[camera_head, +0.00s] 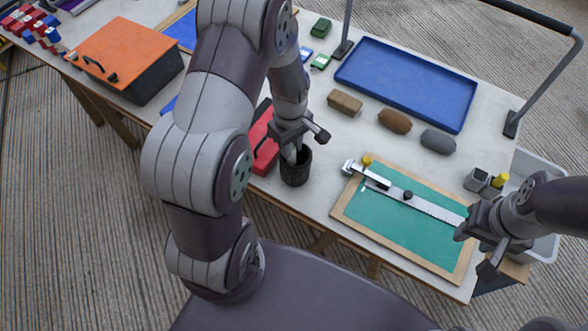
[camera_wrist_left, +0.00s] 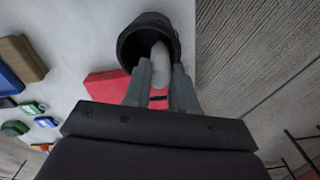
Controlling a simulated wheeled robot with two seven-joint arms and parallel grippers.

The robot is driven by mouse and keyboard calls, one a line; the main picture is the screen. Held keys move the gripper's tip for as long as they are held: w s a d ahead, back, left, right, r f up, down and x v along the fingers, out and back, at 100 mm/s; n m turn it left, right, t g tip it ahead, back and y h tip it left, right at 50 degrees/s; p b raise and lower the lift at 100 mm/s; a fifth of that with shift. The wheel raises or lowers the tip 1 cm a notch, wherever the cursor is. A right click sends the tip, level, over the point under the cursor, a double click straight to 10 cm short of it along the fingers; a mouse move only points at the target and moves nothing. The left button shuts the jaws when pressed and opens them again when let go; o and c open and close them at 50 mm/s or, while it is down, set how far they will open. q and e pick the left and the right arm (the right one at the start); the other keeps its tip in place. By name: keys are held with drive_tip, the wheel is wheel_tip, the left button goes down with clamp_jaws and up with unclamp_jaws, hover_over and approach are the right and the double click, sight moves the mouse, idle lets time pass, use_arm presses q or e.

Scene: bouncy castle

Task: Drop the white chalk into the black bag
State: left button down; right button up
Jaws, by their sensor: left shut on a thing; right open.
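The black bag (camera_head: 296,175) looks like a small round open container and stands near the front edge of the table. It also shows at the top of the left wrist view (camera_wrist_left: 128,42). My left gripper (camera_head: 293,150) is directly over its mouth, pointing down. It is shut on the white chalk (camera_wrist_left: 160,66), a pale rounded stick between the fingers whose end reaches into the bag's opening. In the head view the chalk is mostly hidden by the fingers and rim. My right gripper (camera_head: 476,252) is open and empty at the right, by the green board's edge.
A red item (camera_head: 264,140) lies beside the bag. A green board (camera_head: 405,225) with a metal ruler is to its right. A blue tray (camera_head: 405,80), a brown block (camera_head: 345,102) and an orange-lidded box (camera_head: 125,55) stand farther off.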

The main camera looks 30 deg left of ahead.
use_arm(q)
drive_tip(key=shift+s, duration=0.15)
drive_tip(key=c, duration=0.8)
unclamp_jaws()
wheel_tip(320, 180, up, 13)
drive_tip(key=shift+f, duration=0.15)
drive_tip(key=s+d+m, duration=0.1)
drive_tip(key=s+m, duration=0.2)
drive_tip(key=m, duration=0.1)
drive_tip(key=s+d+f+m+t, duration=0.1)
drive_tip(key=s+d+m, duration=0.1)
drive_tip(key=m, duration=0.3)
drive_tip(key=s+d+f+m, duration=0.1)
drive_tip(key=s+d+m, duration=0.1)
drive_tip(key=s+m, duration=0.2)
drive_tip(key=shift+d, duration=0.2)
